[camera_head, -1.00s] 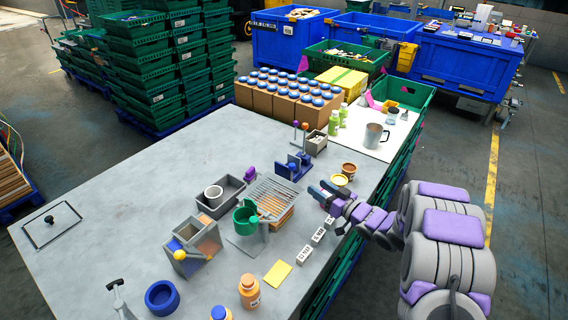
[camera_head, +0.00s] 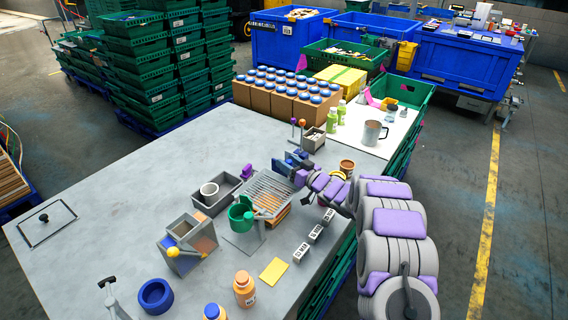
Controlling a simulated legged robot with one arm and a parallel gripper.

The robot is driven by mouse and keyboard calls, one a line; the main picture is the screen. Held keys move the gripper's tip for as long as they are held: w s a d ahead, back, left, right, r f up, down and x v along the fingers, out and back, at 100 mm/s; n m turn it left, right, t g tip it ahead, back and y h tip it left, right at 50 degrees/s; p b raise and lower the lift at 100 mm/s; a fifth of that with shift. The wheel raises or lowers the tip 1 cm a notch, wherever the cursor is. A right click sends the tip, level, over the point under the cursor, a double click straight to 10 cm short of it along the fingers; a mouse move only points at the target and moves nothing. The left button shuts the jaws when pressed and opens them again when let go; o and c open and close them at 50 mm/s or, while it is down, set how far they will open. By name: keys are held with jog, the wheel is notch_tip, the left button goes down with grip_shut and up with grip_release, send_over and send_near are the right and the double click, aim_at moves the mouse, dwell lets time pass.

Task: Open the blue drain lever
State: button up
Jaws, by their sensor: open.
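A thin upright lever with a small dark blue-purple knob (camera_head: 293,122) stands by a small grey box (camera_head: 314,141) at the back right of the table. A similar lever with an orange knob (camera_head: 302,123) stands beside it. My gripper (camera_head: 286,163) is open and low over the table, in front of these levers and behind the grey wire rack (camera_head: 268,188). It overlaps a blue stand there and hides most of it. The fingers and the stand are both blue, so I cannot tell whether they touch. My gripper appears apart from the knobs.
A green cup on a stand (camera_head: 241,213), grey bin (camera_head: 221,194) and grey box with a yellow knob (camera_head: 184,245) stand near the rack. A brown jar (camera_head: 347,166) is right of my gripper. White labelled blocks (camera_head: 315,233) line the right edge.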

jog(key=shift+w+a, duration=0.15)
jog(key=shift+w, duration=0.2)
jog(key=shift+w+a, duration=0.25)
jog(key=shift+a, duration=0.75)
jog(key=shift+c, duration=0.6)
jog(key=shift+d+r, duration=0.1)
jog(key=shift+d, duration=0.45)
jog(key=c, duration=0.6)
grip_shut()
jog(key=shift+a, duration=0.2)
